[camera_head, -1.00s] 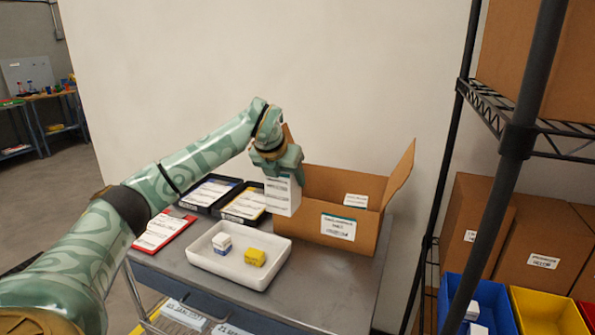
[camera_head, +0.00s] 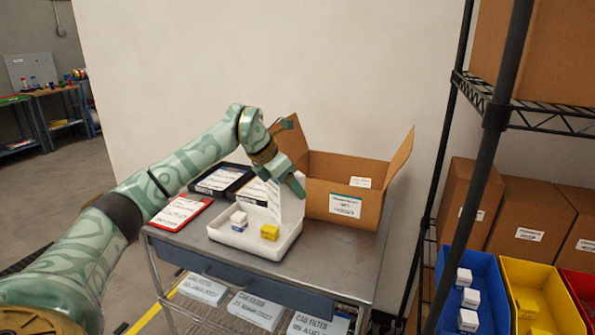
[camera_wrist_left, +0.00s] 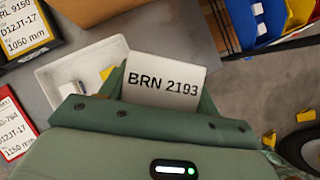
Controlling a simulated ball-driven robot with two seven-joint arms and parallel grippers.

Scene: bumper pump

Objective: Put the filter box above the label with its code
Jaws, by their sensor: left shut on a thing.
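My left gripper (camera_head: 293,186) is shut on a white filter box (camera_head: 291,208) and holds it upright, in front of the open cardboard box in the head view. In the left wrist view the filter box (camera_wrist_left: 165,88) shows the code "BRN 2193" between the fingers of the left gripper (camera_wrist_left: 163,98). I cannot make out a matching label in these frames. My right gripper is not in view.
A white tray (camera_head: 232,240) with small white and yellow boxes sits on the metal cart (camera_head: 325,270). Beside it are a red-framed card (camera_head: 180,212), black-framed cards (camera_head: 222,180) and the open cardboard box (camera_head: 345,205). A rack with blue (camera_head: 492,290) and yellow bins stands right.

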